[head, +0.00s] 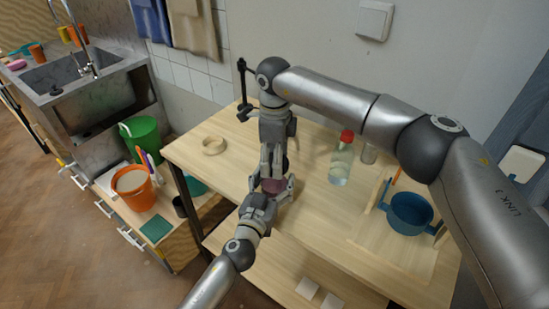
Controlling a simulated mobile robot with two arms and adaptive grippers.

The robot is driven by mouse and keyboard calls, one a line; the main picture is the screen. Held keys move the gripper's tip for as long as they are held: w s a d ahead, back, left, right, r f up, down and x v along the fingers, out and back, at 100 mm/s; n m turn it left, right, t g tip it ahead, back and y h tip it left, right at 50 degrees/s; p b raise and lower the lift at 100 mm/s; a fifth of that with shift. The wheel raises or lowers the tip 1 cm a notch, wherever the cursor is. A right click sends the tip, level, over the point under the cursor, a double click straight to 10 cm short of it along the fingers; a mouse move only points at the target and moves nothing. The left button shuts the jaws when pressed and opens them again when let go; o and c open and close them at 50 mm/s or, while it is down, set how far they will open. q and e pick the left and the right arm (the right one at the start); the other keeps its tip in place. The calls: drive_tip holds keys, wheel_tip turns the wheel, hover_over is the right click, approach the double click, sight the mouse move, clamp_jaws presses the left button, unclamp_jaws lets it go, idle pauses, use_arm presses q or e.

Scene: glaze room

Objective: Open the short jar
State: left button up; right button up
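A small dark reddish-purple jar (273,186) is at the front left part of the light wooden table (225,160), mostly covered by my two grippers. My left gripper (272,190) comes from the near side, with its fingers on either side of the jar. It appears shut on it. My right gripper (271,176) points down from above, its fingertips at the top of the jar. I cannot tell whether they touch or grip a lid. The jar's base is hidden, so I cannot tell whether it rests on the table.
A clear bottle with a red cap (342,158) and a small glass (370,153) stand to the right. A blue pot (410,213) sits on a wooden tray (368,248). A wooden ring (214,145) lies left. A black stand (243,90) is behind. Table between ring and grippers is clear.

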drive_tip(key=n, duration=0.4)
drive_tip(key=shift+w+n, duration=0.1)
drive_tip(key=shift+n, duration=0.3)
drive_tip(key=n, duration=0.4)
drive_tip(key=shift+n, duration=0.3)
drive_tip(key=n, duration=0.4)
drive_tip(key=shift+n, duration=0.3)
drive_tip(key=n, duration=0.3)
drive_tip(key=shift+r, duration=0.25)
drive_tip(key=shift+r, duration=0.9)
drive_tip(key=shift+r, duration=0.1)
